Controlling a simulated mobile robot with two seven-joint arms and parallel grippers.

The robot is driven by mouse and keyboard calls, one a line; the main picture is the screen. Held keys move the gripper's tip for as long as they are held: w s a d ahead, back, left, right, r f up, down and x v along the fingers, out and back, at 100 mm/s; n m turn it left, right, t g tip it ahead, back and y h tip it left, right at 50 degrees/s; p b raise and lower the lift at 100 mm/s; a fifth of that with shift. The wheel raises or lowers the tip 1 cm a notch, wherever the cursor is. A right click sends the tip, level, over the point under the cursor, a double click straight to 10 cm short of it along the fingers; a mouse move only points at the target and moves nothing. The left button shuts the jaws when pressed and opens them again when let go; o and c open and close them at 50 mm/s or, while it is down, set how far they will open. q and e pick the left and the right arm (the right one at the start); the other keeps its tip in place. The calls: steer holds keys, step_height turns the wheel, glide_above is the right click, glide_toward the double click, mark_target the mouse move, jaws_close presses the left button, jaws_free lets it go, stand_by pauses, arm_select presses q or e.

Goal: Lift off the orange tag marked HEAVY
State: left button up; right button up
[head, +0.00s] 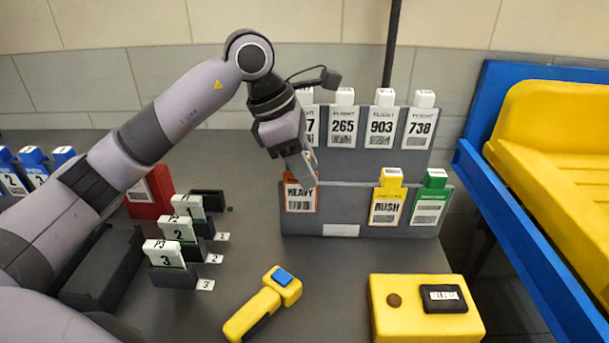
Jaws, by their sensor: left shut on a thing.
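The orange-bordered tag marked HEAVY (300,197) hangs at the left end of the lower row of the grey tag rack (340,231). Its white face shows HEAVY above a barcode. My left gripper (305,170) reaches down from above and is shut on the top of this tag, whose upper part the fingers hide. The tag still lies against the front of the rack, as far as I can tell. My right gripper is not in view.
A yellow RUSH tag (387,206) and a green tag (430,206) hang to the right. White flight tags (382,127) fill the upper row. A yellow scanner (264,305), a yellow box (425,316) and numbered card holders (172,277) stand in front. A blue-edged conveyor (515,215) is at right.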

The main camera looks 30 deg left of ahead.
arm_select(q)
steer(key=r, duration=0.4)
steer(key=shift+s+a, duration=0.2)
steer(key=shift+s, duration=0.1)
steer(key=s+a+b, duration=0.2)
steer(key=s+a, duration=0.5)
steer(key=a, duration=0.4)
steer(key=shift+s, duration=0.4)
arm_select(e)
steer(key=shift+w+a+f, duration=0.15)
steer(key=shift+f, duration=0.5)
arm_select(q)
steer(key=shift+r, duration=0.1)
step_height(320, 180, up, 6)
steer(key=p, duration=0.6)
steer(key=shift+r, duration=0.2)
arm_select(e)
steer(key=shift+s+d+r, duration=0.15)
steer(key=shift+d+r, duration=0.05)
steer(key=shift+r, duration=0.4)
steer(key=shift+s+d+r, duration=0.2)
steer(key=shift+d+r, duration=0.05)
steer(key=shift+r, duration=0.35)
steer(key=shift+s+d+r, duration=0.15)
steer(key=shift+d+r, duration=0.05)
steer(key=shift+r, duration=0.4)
